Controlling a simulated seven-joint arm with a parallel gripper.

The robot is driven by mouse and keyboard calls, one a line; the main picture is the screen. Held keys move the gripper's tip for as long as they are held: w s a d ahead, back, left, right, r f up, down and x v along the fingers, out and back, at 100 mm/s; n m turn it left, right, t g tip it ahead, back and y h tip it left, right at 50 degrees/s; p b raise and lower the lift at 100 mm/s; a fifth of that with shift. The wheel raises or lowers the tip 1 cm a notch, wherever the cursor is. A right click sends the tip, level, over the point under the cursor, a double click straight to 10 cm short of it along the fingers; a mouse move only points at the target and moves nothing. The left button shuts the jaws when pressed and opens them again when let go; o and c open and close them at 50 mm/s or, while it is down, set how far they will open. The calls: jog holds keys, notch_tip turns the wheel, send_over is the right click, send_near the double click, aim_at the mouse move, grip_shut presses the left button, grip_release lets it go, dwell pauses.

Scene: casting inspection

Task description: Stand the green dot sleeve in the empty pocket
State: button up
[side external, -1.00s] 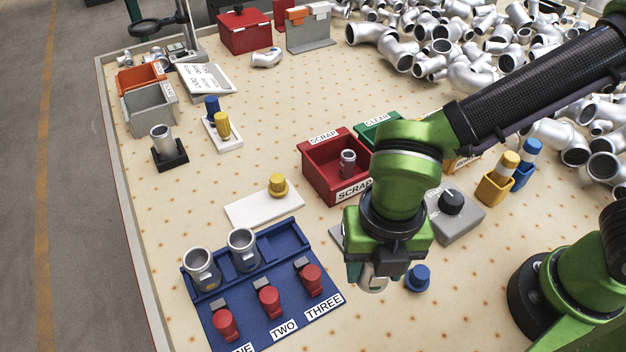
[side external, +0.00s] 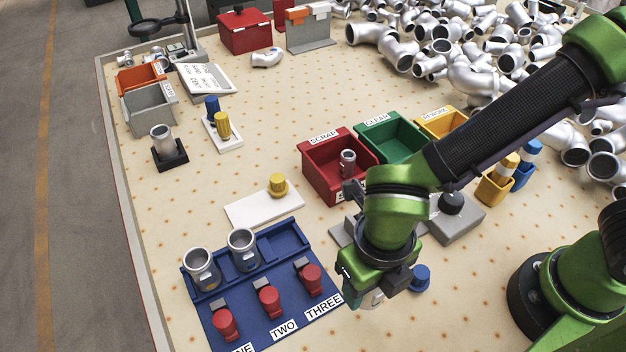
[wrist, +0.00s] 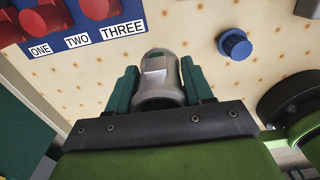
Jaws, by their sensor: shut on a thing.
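My gripper (side external: 368,290) is shut on a silver sleeve (wrist: 160,82), which sits between the green fingers in the wrist view. Only a bit of this sleeve (side external: 373,300) shows under my gripper in the side view. The blue fixture (side external: 262,328) has places labelled ONE, TWO and THREE. Two silver sleeves stand in its back row, the left one (side external: 201,268) and the middle one (side external: 243,250). The third pocket (side external: 288,234), at the right, looks empty. My gripper is right of the fixture, near the THREE label.
Red clamp knobs (side external: 268,300) stand along the fixture's front. A blue knob (side external: 419,277) is right of my gripper. A white plate with a yellow knob (side external: 278,186) lies behind the fixture. A red scrap bin (side external: 322,180) holds a sleeve. A grey box (side external: 458,222) stands at the right.

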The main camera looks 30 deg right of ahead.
aim_at(364, 302)
jog(key=shift+f, duration=2.95)
jog(key=shift+f, duration=0.1)
jog(key=o, duration=1.3)
jog(key=shift+f, duration=0.1)
